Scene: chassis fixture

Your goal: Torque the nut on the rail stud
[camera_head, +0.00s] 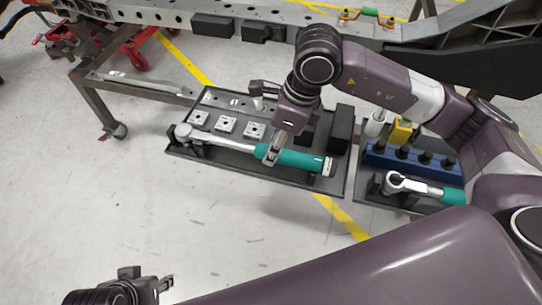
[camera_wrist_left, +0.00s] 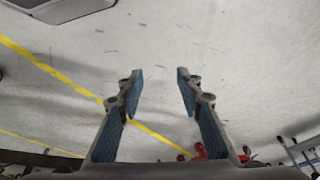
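A long torque wrench (camera_head: 225,140) with a silver shaft and teal handle (camera_head: 303,160) lies across the front of a dark tray (camera_head: 220,163). My right gripper (camera_head: 272,153) points down at the handle's left end, with its fingers at the handle. Whether they grip it is hidden. My left gripper (camera_head: 168,284) is at the bottom left of the head view, away from the tray. In the left wrist view its two fingers (camera_wrist_left: 157,90) are wide apart with nothing between. The chassis rail (camera_head: 170,13) runs along the top. I cannot make out the stud or nut.
A second tray on the right holds a smaller teal-handled ratchet (camera_head: 425,188), a blue socket rack (camera_head: 412,162) and a yellow block (camera_head: 402,131). Several square plates (camera_head: 226,124) sit behind the wrench. A metal stand (camera_head: 90,105) is left. The floor in front is clear.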

